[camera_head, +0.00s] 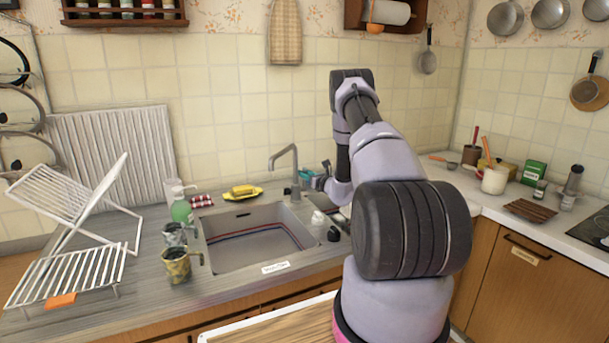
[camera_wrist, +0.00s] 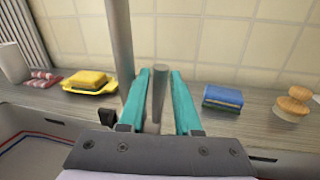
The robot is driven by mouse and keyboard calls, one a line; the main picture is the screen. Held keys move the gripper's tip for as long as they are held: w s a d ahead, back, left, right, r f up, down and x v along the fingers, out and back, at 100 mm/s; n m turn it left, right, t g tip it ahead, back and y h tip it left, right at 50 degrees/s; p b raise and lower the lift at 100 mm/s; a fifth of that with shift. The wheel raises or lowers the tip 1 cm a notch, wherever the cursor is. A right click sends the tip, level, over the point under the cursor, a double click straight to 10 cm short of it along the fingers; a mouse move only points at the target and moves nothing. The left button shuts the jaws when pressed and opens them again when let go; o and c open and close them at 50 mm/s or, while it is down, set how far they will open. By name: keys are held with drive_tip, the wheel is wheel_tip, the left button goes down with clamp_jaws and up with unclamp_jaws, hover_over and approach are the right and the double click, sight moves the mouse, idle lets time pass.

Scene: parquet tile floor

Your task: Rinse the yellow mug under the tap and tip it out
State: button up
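A mottled yellow-brown mug (camera_head: 177,266) stands upright on the counter just left of the sink (camera_head: 222,265), its handle toward the sink. My gripper (camera_head: 308,173) is well away from it, beside the tap (camera_head: 294,165) at the back of the sink. In the wrist view the two teal fingers of my gripper (camera_wrist: 160,98) are apart, with a grey upright lever (camera_wrist: 160,85) between them. Thin gaps seem to show on both sides of the lever; contact cannot be told. The tap's column (camera_wrist: 120,55) rises left of the fingers. No water stream is visible.
A grey mug (camera_head: 173,235) and a green soap bottle (camera_head: 181,209) stand behind the yellow mug. A white dish rack (camera_head: 75,270) is at left. A yellow dish with a sponge (camera_wrist: 90,82) and a blue sponge (camera_wrist: 222,98) flank the tap. The sink basin looks empty.

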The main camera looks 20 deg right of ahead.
clamp_jaws()
idle(1.4)
